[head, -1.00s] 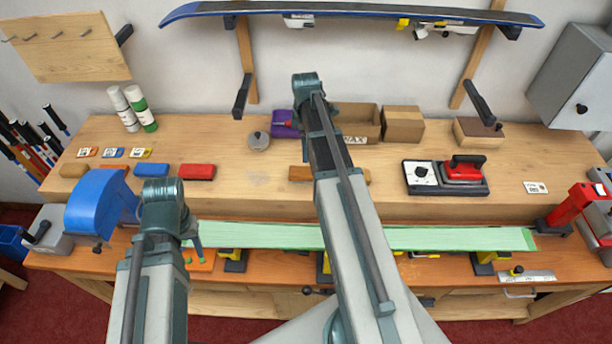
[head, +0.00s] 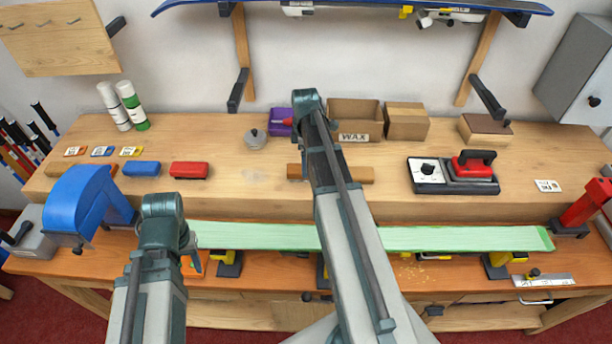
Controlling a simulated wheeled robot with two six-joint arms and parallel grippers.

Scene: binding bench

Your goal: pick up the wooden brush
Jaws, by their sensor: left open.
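The wooden brush (head: 357,175) appears to be the light brown bar lying on the raised back shelf of the bench, near the middle. My right arm crosses in front of it and hides part of its length. My left gripper (head: 190,243) is at the left end of the green-based ski, low in front of the shelf and well to the left of the brush. It is open, mostly hidden behind my own left arm, and I see nothing in it.
The pale green ski base (head: 440,239) lies along the front of the bench. A red-handled iron (head: 474,165) sits right of the brush. Red (head: 189,170) and blue (head: 141,169) blocks lie left. A WAX box (head: 354,115) stands behind. The shelf between red block and brush is clear.

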